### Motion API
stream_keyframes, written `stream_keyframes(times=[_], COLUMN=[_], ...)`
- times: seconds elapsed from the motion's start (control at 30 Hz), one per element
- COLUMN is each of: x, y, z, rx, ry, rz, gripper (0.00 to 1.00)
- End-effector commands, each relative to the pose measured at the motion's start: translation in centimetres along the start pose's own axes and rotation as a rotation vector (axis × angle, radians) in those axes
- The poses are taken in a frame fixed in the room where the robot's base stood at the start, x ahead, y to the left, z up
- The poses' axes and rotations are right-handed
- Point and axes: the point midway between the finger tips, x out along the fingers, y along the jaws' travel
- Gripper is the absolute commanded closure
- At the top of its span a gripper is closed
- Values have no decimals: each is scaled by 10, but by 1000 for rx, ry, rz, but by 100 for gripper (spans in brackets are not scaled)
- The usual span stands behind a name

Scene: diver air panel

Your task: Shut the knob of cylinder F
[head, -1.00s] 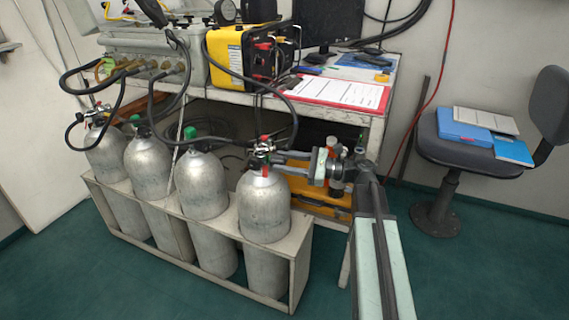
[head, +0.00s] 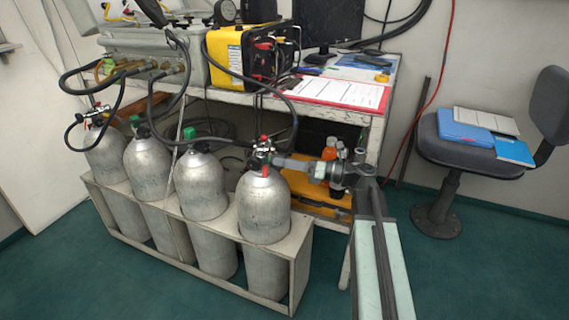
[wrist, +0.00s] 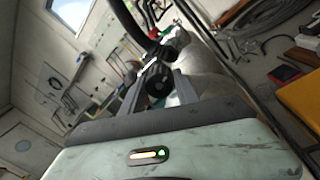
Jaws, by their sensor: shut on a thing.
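The rightmost grey cylinder (head: 264,205) stands upright in the rack, with a valve (head: 262,150) on top; I cannot read any letter on it. A black ribbed knob (wrist: 157,82) on this valve shows in the wrist view between my two fingers. My gripper (head: 277,160) reaches in from the right at valve height and is shut on the knob. In the head view the fingers and valve hide most of the knob. A red part and a black hose sit on the same valve.
Several grey cylinders stand in the pale rack (head: 190,258), including one with a green cap (head: 190,133). Black hoses (head: 285,95) loop to the panel (head: 150,50). Bottles (head: 331,147) and a yellow case stand behind my arm. A chair (head: 470,140) is at right.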

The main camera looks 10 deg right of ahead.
Motion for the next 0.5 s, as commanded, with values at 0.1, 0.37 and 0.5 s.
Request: stream_keyframes(times=[0.1,0.37,0.5], x=[0,0,0], y=[0,0,0], z=[0,0,-1], rx=[76,197,229], ry=[-3,-8,-9], rz=[-4,-8,-8], gripper=[100,100,100])
